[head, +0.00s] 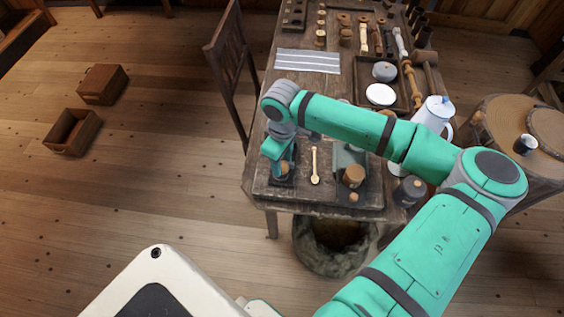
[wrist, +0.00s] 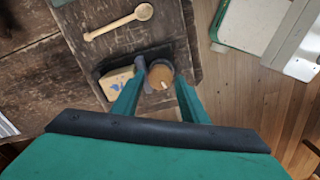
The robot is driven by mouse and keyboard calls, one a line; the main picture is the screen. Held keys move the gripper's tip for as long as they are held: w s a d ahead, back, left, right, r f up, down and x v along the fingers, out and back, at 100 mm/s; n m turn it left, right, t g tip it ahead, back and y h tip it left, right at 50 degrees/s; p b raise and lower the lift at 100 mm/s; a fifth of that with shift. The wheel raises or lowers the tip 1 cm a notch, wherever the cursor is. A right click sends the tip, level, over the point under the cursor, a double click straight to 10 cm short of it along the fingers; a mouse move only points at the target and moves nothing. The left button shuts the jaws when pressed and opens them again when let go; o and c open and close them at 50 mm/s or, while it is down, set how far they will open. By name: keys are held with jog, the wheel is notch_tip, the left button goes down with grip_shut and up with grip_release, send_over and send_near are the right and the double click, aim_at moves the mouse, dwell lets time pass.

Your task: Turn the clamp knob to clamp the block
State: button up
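The clamp knob (wrist: 160,76) is a round brown wooden piece with a small pale mark, at the end of a dark clamp (wrist: 142,62). The pale block (wrist: 117,83) with a blue mark sits in the clamp, left of the knob in the wrist view. My gripper (wrist: 159,82) is over the knob, one teal finger on each side. The fingers look apart from it; contact is not clear. In the head view my gripper (head: 283,166) is low at the table's near left corner, over the knob (head: 283,170), and hides most of the clamp.
A wooden spoon (head: 315,166) lies just right of the clamp on the worn table (head: 300,198). Beyond it stand a green-grey piece (head: 347,157) and a wooden knob-like piece (head: 353,176). A white jug (head: 432,115) stands at the right edge. A chair (head: 229,62) stands left.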

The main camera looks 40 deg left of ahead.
jog(key=shift+f, duration=0.55)
jog(key=c, duration=0.8)
jog(key=shift+o, duration=0.2)
jog(key=m, duration=0.4)
jog(key=shift+s, duration=0.1)
jog(key=shift+m, duration=2.5)
